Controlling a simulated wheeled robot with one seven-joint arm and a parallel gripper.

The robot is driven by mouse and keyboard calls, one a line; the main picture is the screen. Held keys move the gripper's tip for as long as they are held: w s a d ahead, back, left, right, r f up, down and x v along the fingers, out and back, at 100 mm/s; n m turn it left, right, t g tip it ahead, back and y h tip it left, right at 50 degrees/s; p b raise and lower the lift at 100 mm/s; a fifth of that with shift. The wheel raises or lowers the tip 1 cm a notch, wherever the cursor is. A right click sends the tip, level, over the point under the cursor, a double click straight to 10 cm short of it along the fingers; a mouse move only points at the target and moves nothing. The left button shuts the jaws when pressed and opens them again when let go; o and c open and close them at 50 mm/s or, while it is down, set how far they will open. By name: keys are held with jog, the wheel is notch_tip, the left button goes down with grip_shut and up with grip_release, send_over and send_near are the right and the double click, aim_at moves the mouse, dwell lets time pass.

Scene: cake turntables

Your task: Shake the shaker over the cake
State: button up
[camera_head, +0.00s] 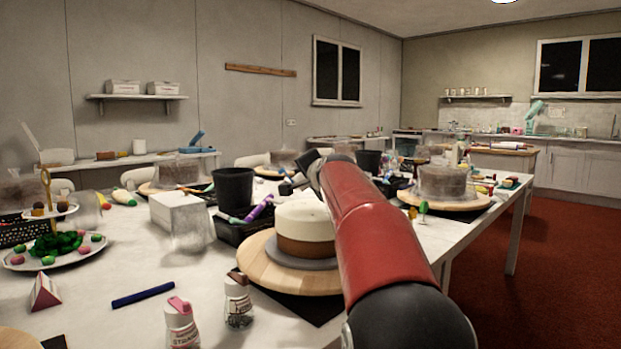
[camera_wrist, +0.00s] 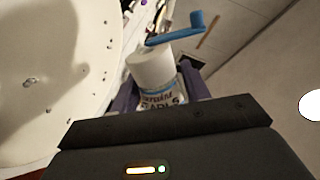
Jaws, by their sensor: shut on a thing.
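The cake (camera_head: 302,216), with a cream top and a brown lower band, stands on a round wooden turntable (camera_head: 262,268) at the middle of the table. Its cream surface fills the left of the wrist view (camera_wrist: 50,75), with a few small dark specks and a shadow on it. My gripper (camera_wrist: 160,92) is shut on the shaker (camera_wrist: 152,70), which has a white cap and a printed label, between its two dark fingers. In the head view my red arm hides part of the cake's right side, and the gripper's dark end shows beyond the cake top; the shaker is not clear there.
A white box (camera_head: 180,215), a black bin (camera_head: 233,187) and a dark tray (camera_head: 232,230) stand close left of the cake. A blue pen (camera_head: 143,295) lies on the table.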

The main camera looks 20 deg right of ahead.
jog(key=shift+d+r, duration=0.3)
jog(key=shift+d, duration=0.15)
jog(key=shift+a+f, duration=0.3)
jog(key=shift+a, duration=0.1)
jog(key=shift+a+r+n, duration=0.1)
jog(key=shift+r+n, duration=0.05)
jog(key=shift+n, duration=0.15)
jog(key=shift+s+f+m+b, duration=0.2)
jog(key=shift+s+m+b, duration=0.1)
jog(key=shift+s+m, duration=0.15)
jog(key=shift+s+f+m+b, duration=0.15)
jog(key=shift+s+m+b, duration=0.2)
jog(key=shift+s, duration=0.15)
jog(key=shift+s+m+y, duration=0.15)
jog(key=shift+m+y, duration=0.15)
jog(key=shift+s+d+f+b, duration=0.1)
jog(key=shift+s+d+b, duration=0.25)
jog(key=shift+s+b, duration=0.25)
jog(key=shift+s+a+r+n, duration=0.1)
jog(key=shift+r+n, duration=0.15)
jog(key=shift+n, duration=0.15)
